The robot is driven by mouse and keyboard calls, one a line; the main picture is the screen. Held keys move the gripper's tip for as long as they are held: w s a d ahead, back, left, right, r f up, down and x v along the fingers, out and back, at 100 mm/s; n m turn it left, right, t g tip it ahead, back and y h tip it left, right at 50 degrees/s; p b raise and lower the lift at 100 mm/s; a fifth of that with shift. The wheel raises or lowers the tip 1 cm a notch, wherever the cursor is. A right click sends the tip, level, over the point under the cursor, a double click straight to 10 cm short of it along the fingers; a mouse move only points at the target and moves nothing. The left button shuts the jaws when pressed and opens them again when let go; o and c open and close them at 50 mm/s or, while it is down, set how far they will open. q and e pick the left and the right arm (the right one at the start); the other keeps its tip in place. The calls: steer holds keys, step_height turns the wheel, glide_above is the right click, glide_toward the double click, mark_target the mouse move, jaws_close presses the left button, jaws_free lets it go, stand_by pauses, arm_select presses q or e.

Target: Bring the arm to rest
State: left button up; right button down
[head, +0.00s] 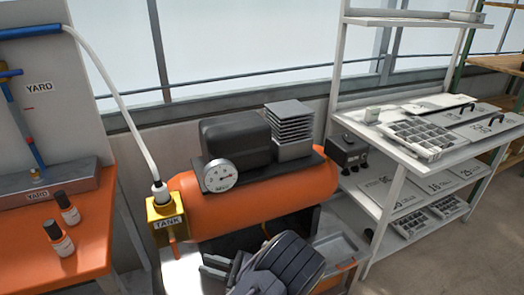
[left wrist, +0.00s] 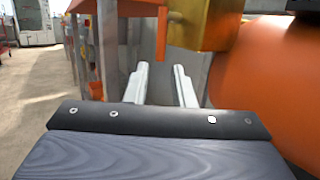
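My left gripper (head: 217,265) is low in the head view, in front of the orange air tank. Its two grey fingers point left, with a gap between them. In the left wrist view the two fingers (left wrist: 159,85) stand apart with nothing between them, so it is open and empty. The yellow TANK valve block (head: 167,222) is up and left of the gripper, apart from it, with an orange lever (head: 174,252) hanging down. In the left wrist view the yellow block (left wrist: 205,22) and the lever (left wrist: 162,32) are above the fingers. My right gripper does not show.
The orange tank (head: 255,207) carries a gauge (head: 220,176) and a finned motor. An orange bench (head: 85,245) with two small bottles stands at left. A white hose (head: 112,90) runs to the valve block. A white rack (head: 385,150) with trays stands at right.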

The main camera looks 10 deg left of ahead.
arm_select(q)
steer(key=s+a+r+n+g+h, duration=0.3)
steer(key=s+a+n+g+h, duration=0.4)
steer(key=s+h, duration=0.4)
steer(key=s+d+r+n+t+h, duration=0.3)
steer(key=s+r+n+h, duration=0.15)
steer(key=n+h, duration=0.35)
steer(key=s+d+r+n+t+h, duration=0.4)
steer(key=s+r+n+t+h, duration=0.15)
steer(key=t, duration=0.35)
step_height(320, 180, up, 14)
steer(key=p, duration=1.4)
steer(key=shift+a+r, duration=0.15)
steer(key=shift+a, duration=0.05)
